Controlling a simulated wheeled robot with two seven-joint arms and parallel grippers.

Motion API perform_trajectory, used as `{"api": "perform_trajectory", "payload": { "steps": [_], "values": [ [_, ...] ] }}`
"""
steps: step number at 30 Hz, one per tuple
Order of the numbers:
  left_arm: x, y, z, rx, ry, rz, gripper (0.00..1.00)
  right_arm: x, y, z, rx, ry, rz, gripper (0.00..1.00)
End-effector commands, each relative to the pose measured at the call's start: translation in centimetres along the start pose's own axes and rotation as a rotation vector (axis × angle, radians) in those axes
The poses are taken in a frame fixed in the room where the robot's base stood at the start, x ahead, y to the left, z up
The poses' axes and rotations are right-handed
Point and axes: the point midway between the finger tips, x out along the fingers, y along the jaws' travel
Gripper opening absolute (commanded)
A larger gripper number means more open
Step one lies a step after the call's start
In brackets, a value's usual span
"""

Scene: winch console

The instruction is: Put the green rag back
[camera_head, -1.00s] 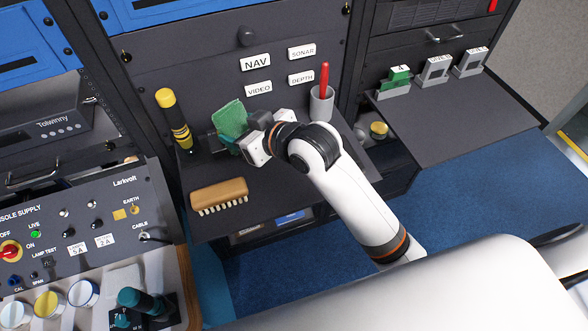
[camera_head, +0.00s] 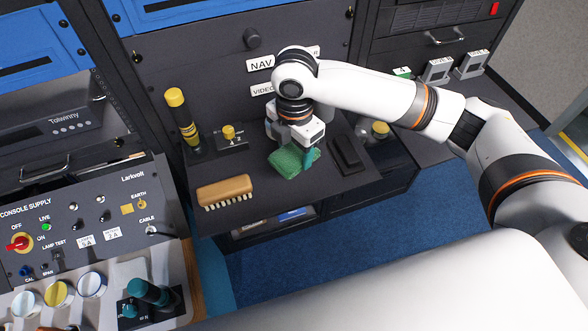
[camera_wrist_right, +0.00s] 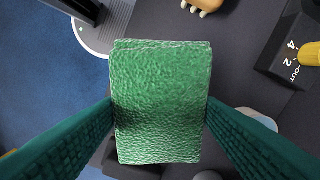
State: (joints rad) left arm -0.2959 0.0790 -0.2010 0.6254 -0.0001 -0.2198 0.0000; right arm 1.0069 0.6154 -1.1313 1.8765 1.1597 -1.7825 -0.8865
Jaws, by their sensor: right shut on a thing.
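The green rag (camera_head: 291,161) is in my right gripper (camera_head: 297,143), over the front middle of the dark shelf (camera_head: 250,170). In the right wrist view the rag (camera_wrist_right: 160,100) sits between the two teal fingers (camera_wrist_right: 160,118), which press on its two sides. In the head view I cannot tell whether the rag's lower edge touches the shelf. My left gripper is not in view.
A wooden brush (camera_head: 225,190) lies at the shelf's front left. A black pad (camera_head: 347,153) lies right of the rag. My right arm covers part of the back panel.

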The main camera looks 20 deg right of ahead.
Motion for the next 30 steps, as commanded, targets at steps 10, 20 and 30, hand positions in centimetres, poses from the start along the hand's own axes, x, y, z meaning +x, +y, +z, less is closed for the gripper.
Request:
{"api": "perform_trajectory", "payload": {
  "steps": [10, 20, 30],
  "values": [
    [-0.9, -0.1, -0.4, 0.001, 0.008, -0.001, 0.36, 4.2, -0.1, 0.1, 0.003, -0.003, -0.001, 0.43],
    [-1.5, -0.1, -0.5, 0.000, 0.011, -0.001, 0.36, 7.5, -0.1, 0.1, 0.004, -0.002, -0.004, 0.43],
    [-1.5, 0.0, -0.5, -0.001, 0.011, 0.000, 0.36, 7.5, -0.1, 0.1, 0.003, -0.002, -0.004, 0.83]
  ]
}}
